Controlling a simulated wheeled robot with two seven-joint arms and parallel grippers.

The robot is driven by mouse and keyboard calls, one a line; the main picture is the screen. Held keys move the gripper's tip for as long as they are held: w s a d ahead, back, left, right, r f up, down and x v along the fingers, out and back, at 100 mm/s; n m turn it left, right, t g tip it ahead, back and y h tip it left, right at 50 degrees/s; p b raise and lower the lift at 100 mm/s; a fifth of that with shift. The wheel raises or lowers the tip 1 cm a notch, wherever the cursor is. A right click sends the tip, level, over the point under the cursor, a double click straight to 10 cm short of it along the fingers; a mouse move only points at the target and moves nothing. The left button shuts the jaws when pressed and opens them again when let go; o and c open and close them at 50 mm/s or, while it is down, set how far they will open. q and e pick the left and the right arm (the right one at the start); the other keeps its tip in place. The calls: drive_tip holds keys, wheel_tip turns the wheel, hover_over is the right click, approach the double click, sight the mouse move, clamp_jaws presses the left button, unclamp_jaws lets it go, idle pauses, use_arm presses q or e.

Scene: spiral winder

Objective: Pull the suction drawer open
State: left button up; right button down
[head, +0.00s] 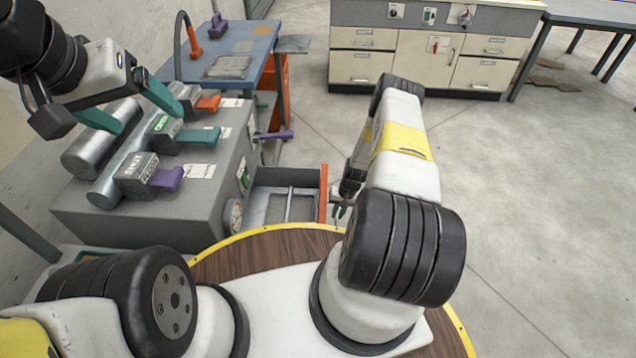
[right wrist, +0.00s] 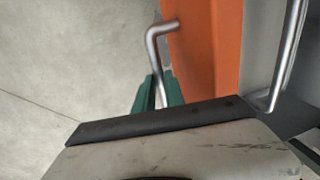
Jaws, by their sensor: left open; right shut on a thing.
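The suction drawer's orange front (head: 323,194) stands out from the grey machine (head: 165,205) in the head view. Its grey inside (head: 268,209) shows, so the drawer is at least partly open. In the right wrist view, the orange front (right wrist: 208,50) carries a bent metal handle (right wrist: 152,42). My right gripper (right wrist: 160,88) has its green fingers shut on this handle; in the head view the gripper (head: 341,211) is small and partly hidden by my arm. My left gripper (head: 150,122) is open and empty above the machine's cylinders and levers, at the upper left.
The machine top carries a green lever (head: 198,135), a purple lever (head: 166,179) and an orange lever (head: 208,103). A blue workbench (head: 240,52) stands behind. Cream cabinets (head: 425,55) stand at the back. The concrete floor (head: 530,180) to the right is clear.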

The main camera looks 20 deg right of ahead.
drive_tip(key=shift+d, duration=0.35)
drive_tip(key=shift+d, duration=0.1)
drive_tip(key=c, duration=1.4)
unclamp_jaws()
drive_tip(key=shift+s, duration=0.1)
drive_tip(key=shift+r, duration=0.1)
wheel_tip(320, 180, up, 8)
drive_tip(key=d, duration=0.1)
drive_tip(key=shift+s+d+f, duration=0.2)
drive_tip(key=shift+f, duration=0.05)
